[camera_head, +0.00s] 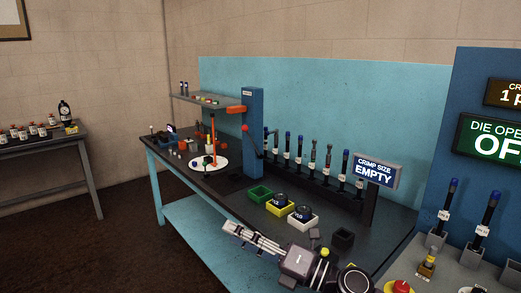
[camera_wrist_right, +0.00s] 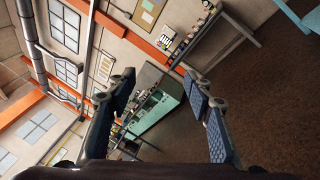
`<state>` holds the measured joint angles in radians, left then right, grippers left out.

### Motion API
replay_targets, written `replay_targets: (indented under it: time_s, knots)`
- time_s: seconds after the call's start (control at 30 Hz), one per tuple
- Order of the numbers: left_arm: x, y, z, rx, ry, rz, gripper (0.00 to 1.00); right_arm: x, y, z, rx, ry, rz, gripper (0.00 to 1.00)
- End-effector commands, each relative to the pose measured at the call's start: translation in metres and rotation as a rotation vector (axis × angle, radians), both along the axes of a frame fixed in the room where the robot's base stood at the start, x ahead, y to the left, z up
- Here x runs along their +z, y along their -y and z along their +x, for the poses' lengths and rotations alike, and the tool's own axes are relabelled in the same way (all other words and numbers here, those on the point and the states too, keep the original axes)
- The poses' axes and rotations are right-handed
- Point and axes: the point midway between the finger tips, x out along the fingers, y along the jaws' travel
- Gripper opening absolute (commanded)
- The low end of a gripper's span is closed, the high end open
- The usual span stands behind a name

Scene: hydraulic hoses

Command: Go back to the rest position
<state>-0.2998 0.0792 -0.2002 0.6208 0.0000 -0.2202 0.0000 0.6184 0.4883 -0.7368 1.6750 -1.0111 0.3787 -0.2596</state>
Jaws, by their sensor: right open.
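My right gripper (camera_head: 252,238) shows in the head view at the lower middle, in front of the workbench's near edge, with its fingers pointing left. In the right wrist view its two fingers (camera_wrist_right: 165,108) stand wide apart with nothing between them. The gripper is open and empty. My left gripper is in neither view.
The dark-topped workbench (camera_head: 225,190) with blue legs carries green, yellow and white bins (camera_head: 303,219), a white round plate (camera_head: 208,163) and a row of upright hoses. A "CRIMP SIZE EMPTY" sign (camera_head: 376,172) stands right. A side table (camera_head: 40,145) holds bottles. Brown floor between is clear.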

Motion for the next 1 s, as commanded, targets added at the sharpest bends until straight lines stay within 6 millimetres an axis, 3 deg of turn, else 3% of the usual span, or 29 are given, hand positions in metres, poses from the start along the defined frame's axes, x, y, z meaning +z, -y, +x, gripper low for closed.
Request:
replay_targets:
  time_s: [0.13, 0.23, 0.37, 0.43, 0.57, 0.7, 0.83, 1.0]
  knots:
    - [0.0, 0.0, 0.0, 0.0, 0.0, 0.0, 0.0, 0.011, 0.038, 0.009, -0.213, -0.242, 0.36, 0.47]
    - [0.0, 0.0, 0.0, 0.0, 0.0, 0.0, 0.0, -0.005, 0.08, 0.016, -0.374, -0.429, 0.57, 0.47]
    - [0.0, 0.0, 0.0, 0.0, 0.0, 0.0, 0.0, -0.055, 0.14, 0.01, -0.599, -0.699, 0.805, 0.47]
    - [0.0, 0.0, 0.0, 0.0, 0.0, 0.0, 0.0, -0.093, 0.17, -0.004, -0.727, -0.853, 0.912, 0.47]
    - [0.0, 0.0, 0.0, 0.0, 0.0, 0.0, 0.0, -0.168, 0.214, -0.051, -0.964, -1.14, 1.068, 0.47]
    - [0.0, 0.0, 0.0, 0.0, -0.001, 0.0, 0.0, -0.238, 0.241, -0.123, -1.202, -1.419, 1.165, 0.47]
    - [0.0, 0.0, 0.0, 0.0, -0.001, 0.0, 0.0, -0.278, 0.251, -0.187, -1.371, -1.617, 1.202, 0.47]
    - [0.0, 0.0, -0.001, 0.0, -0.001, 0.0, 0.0, -0.305, 0.254, -0.257, -1.536, -1.805, 1.21, 0.47]
